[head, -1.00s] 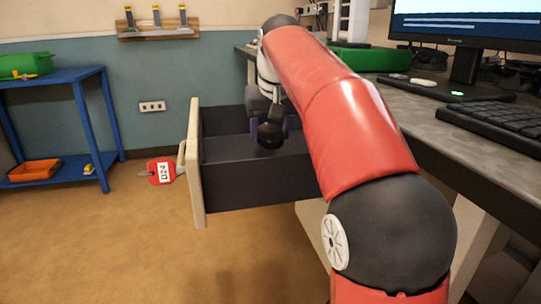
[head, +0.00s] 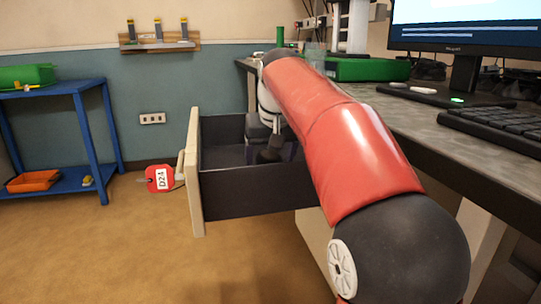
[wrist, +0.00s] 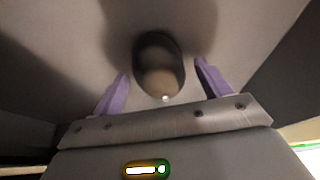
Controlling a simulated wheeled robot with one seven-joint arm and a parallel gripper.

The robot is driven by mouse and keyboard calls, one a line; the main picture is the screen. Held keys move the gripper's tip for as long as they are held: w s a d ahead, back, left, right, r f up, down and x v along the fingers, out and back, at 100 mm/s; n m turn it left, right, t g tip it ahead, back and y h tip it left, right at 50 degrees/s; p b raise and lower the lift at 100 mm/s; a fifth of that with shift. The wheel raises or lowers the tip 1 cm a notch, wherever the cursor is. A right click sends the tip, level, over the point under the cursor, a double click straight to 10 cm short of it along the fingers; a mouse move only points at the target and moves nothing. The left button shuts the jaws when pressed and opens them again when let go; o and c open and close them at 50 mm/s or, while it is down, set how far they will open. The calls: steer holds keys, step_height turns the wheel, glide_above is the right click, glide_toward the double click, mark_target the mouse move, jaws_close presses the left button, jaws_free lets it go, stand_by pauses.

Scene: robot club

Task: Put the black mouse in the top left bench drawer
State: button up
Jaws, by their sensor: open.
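The open bench drawer (head: 255,190) is pulled out from the left end of the bench, with a pale front panel and dark sides. My gripper (wrist: 162,70) is lowered into it, its two purple fingers apart. The black mouse (wrist: 157,48) is a dark oval with a lighter near end in the wrist view. It appears to lie on the drawer floor between and just beyond the fingertips, with a gap on both sides. In the head view my arm and the drawer side hide most of the gripper, and I cannot make out the mouse clearly.
A red D24 tag (head: 160,179) hangs by the drawer handle. The bench top (head: 440,120) carries a keyboard (head: 495,125), a monitor (head: 455,25) and a green box (head: 368,69). A blue shelf (head: 60,140) stands at left. The floor in front is clear.

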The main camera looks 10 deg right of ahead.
steer(key=p+v, duration=0.4)
steer(key=v, duration=0.8)
steer(key=shift+r, duration=0.2)
